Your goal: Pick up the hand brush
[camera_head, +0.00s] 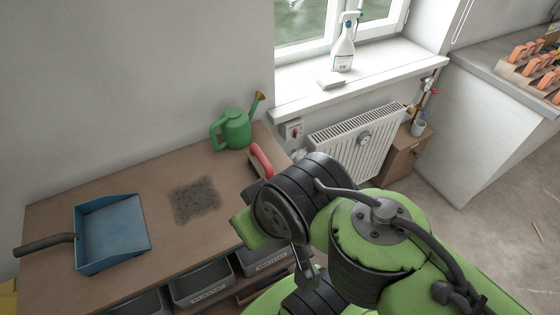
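A red handle (262,160), which looks like that of the hand brush, shows at the right end of the brown bench top (150,185). It lies just behind my arm's dark joint, which hides the rest of it; I cannot see the bristles clearly. My green and black arm fills the lower right. My gripper's fingers cannot be made out, so I cannot tell how close they are to the brush. A blue dustpan (112,232) with a dark handle lies at the left of the bench, near a patch of dark dirt (196,200).
A green watering can (236,130) stands at the bench's back right. Labelled grey bins (203,283) sit below the bench top. A spray bottle (344,45) and a small pale block (331,82) are on the windowsill above a white radiator (355,140). Bench space around the dirt is clear.

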